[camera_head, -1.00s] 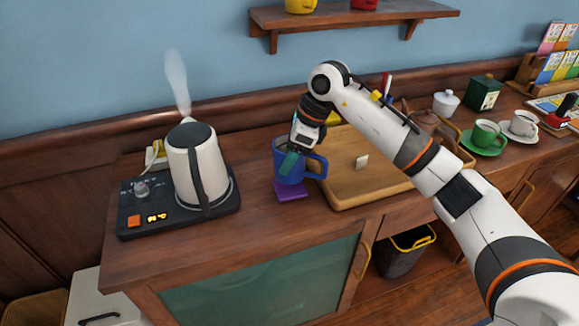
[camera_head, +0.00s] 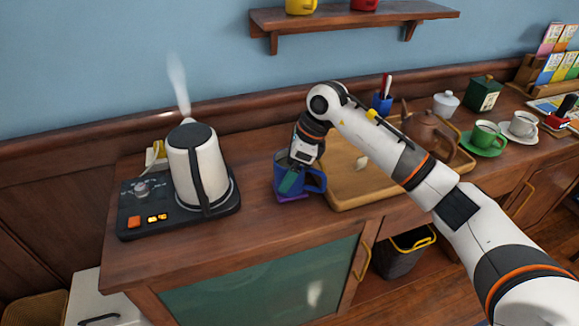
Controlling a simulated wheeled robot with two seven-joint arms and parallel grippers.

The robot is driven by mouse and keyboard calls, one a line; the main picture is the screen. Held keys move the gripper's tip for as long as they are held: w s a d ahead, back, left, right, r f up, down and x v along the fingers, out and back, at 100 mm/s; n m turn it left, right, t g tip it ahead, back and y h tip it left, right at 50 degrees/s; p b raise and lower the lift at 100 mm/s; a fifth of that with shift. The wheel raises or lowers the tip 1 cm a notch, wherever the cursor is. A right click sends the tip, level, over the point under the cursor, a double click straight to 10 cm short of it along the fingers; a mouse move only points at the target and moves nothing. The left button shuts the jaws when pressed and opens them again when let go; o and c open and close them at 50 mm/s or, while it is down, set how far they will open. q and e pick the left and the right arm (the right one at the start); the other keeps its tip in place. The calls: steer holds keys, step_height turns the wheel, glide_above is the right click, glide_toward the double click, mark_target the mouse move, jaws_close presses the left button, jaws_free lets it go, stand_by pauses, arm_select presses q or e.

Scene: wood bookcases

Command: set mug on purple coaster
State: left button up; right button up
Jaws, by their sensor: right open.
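The blue mug (camera_head: 283,170) stands upright on the purple coaster (camera_head: 291,198), left of the wooden tray. Only the coaster's front and side edges show beneath it. My right gripper (camera_head: 291,176) is at the mug's rim with its jaws open, and a teal finger overlaps the mug's front wall. The other finger is hard to make out. The mug's handle points right. My left gripper is out of view.
A steaming white kettle (camera_head: 192,165) stands on its dark base (camera_head: 150,222) to the left. The wooden tray (camera_head: 350,195), with a brown teapot (camera_head: 421,128), lies close right of the mug. Green (camera_head: 484,139) and white cups stand farther right. The counter in front is clear.

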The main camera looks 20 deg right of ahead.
steer(key=shift+r, duration=0.2)
steer(key=shift+d+r, duration=0.15)
steer(key=shift+r, duration=0.15)
steer(key=v, duration=1.1)
steer(key=shift+s+r, duration=0.1)
